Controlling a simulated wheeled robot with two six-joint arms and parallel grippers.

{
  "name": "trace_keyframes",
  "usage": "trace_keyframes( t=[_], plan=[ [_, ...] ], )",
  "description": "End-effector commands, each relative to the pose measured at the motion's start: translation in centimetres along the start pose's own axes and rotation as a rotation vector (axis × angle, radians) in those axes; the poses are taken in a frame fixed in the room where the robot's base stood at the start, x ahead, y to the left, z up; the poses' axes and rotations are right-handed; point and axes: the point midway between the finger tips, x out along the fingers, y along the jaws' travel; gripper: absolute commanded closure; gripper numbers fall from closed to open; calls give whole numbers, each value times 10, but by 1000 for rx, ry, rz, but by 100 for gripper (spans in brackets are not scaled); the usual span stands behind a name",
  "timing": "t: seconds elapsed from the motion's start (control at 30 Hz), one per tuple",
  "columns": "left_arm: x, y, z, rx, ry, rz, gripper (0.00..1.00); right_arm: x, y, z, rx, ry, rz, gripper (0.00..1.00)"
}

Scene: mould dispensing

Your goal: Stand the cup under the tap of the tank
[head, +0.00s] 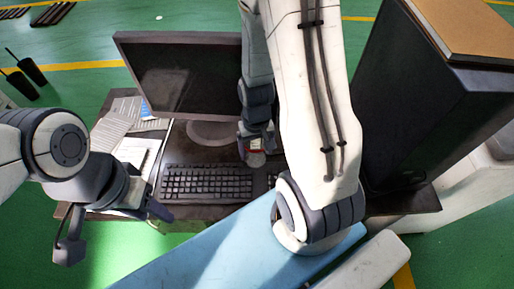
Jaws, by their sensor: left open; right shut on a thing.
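My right gripper (257,139) reaches down over the desk in front of the monitor. It is shut on a small pale thing with a bit of red, which seems to be the cup (256,158). My gripper and arm hide most of it, and I cannot tell whether it touches the desk. My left gripper (112,228) is open and empty, in front of the desk's left side. I cannot make out the tank or its tap in this view.
A monitor (180,78) stands behind a black keyboard (207,184). Papers (125,133) lie at the desk's left. A tall black box (440,115) with a brown board (480,25) on top stands at the right. A light-blue slab (215,252) lies in front.

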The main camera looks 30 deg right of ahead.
Motion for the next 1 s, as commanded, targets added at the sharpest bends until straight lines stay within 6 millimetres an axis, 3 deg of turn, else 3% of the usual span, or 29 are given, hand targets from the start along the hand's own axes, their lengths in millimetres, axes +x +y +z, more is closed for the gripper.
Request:
trace_keyframes(
  t=[0.03,0.6,0.77,1.0],
  plan=[
    [11,-1,0,0,0,0,50,5,0,-1,1,4,-3,68],
    [-9,1,-1,0,0,0,50,52,30,-82,3,-3,-2,68],
    [-10,1,-1,0,0,0,50,61,32,-88,2,-4,-2,68],
    [-13,1,-1,0,0,0,50,92,32,-88,2,-3,-2,68]
  ],
)
